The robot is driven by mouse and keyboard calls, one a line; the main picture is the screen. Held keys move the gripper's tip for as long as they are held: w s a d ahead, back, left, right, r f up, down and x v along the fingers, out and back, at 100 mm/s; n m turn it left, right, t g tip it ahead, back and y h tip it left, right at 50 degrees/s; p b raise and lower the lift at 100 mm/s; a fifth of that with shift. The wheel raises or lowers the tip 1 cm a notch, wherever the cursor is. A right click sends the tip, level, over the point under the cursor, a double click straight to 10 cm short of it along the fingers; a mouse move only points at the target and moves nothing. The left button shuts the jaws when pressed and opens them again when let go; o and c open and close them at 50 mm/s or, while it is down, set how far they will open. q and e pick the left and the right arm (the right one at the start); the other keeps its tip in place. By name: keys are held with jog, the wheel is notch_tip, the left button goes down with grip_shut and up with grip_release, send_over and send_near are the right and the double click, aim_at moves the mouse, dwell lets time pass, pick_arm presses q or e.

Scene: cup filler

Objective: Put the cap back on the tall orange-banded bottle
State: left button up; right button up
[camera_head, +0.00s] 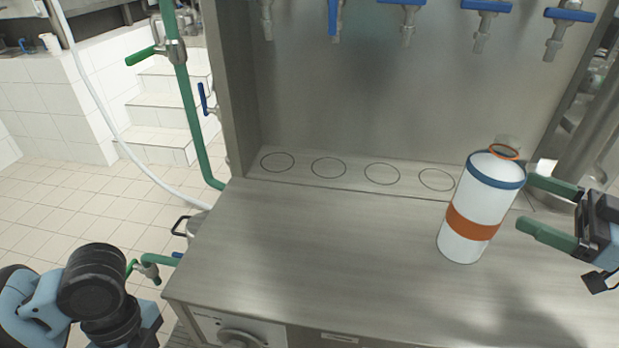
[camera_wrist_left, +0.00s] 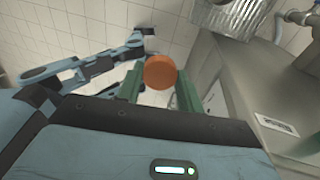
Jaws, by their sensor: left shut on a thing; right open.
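The tall white bottle (camera_head: 482,208) stands on the counter at the right in the head view. It has a wide orange band, a blue ring at the shoulder and an orange ring at the neck, with no orange cap on top. My right gripper (camera_head: 529,204) is open, its green fingers just right of the bottle; contact cannot be told. In the left wrist view my left gripper (camera_wrist_left: 160,88) is shut on a round orange cap (camera_wrist_left: 160,72) at its fingertips. In the head view my left arm is at the lower left, far from the bottle; the cap is not visible there.
The steel counter (camera_head: 310,245) is clear left of the bottle. Several marked circles (camera_head: 329,168) line its back, below taps with blue handles (camera_head: 486,6). A green pipe (camera_head: 188,110) and a metal pot (camera_head: 196,224) stand beyond the counter's left edge.

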aim_at(487, 185)
pick_arm(q)
jog(key=shift+b+x, duration=0.35)
jog(key=shift+x, duration=0.55)
jog(key=shift+f, duration=0.2)
pick_arm(e)
jog(key=shift+x, duration=1.45)
jog(key=b+x, duration=0.3)
jog(key=x, duration=0.1)
jog(key=shift+a+f, duration=0.1)
jog(key=shift+f, duration=0.15)
jog(key=shift+w+a+r+b, duration=0.25)
jog(key=shift+w+a+b, duration=0.05)
jog(key=shift+a+b, duration=0.2)
pick_arm(q)
notch_tip(487, 185, down, 6)
jog(key=s+g, duration=0.1)
jog(key=shift+s, duration=0.15)
pick_arm(e)
jog(key=shift+d, duration=0.1)
jog(key=shift+c, duration=0.3)
